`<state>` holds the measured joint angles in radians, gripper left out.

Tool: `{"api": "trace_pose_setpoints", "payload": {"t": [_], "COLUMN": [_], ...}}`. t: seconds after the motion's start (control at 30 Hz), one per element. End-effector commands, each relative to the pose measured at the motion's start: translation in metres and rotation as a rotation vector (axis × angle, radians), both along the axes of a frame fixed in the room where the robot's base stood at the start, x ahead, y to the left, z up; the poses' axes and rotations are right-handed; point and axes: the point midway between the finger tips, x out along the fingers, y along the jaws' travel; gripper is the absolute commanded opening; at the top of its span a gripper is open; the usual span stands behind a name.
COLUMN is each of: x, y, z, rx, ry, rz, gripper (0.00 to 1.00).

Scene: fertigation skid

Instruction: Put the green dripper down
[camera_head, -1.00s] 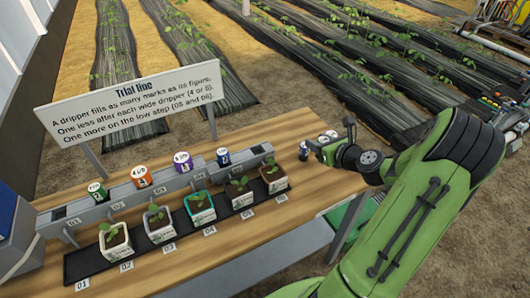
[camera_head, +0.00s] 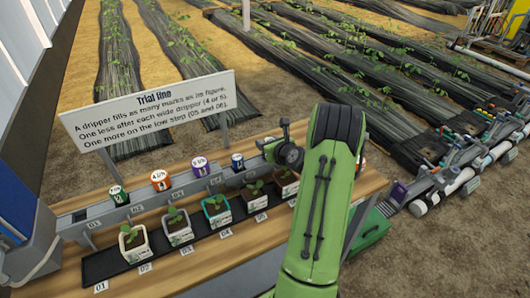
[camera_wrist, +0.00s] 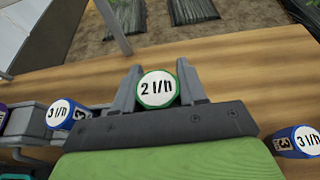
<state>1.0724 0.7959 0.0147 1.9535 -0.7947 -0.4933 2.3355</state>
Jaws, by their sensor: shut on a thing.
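My gripper (camera_wrist: 158,74) is shut on a green dripper (camera_wrist: 157,90), whose white top reads "2 l/h" in the wrist view. In the head view my gripper (camera_head: 270,148) is at the right part of the grey rail (camera_head: 142,198), just right of the blue dripper (camera_head: 237,162). Another green dripper (camera_head: 118,194), an orange one (camera_head: 160,181) and a purple one (camera_head: 200,168) stand along the rail.
Potted seedlings stand in a black tray (camera_head: 115,264) in front of the rail. A "Trial line" sign (camera_head: 150,108) stands behind it. In the wrist view, blue "3 l/h" drippers show at left (camera_wrist: 62,114) and right (camera_wrist: 299,141). Bare wooden table (camera_wrist: 240,70) lies beyond my gripper.

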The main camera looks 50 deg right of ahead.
Motion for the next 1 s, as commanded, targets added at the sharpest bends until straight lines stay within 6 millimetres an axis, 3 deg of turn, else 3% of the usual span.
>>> {"api": "trace_pose_setpoints", "payload": {"t": [0.03,0.1,0.43,0.47,0.6,0.93,1.0], "x": [0.0,0.0,0.0,0.0,0.0,0.0,-0.011], "y": [0.0,0.0,0.0,0.0,0.0,0.0,0.002], "z": [-0.015,-0.024,-0.026,-0.026,-0.025,-0.02,-0.017], "rx": [0.003,0.001,0.001,0.0,0.0,-0.001,0.001], "ry": [0.002,0.002,0.001,0.001,0.001,0.0,0.003], "rz": [-0.001,0.0,0.0,0.0,0.0,0.0,-0.002], "gripper": [0.12,0.12,0.12,0.44,0.65,0.66,0.66]}}
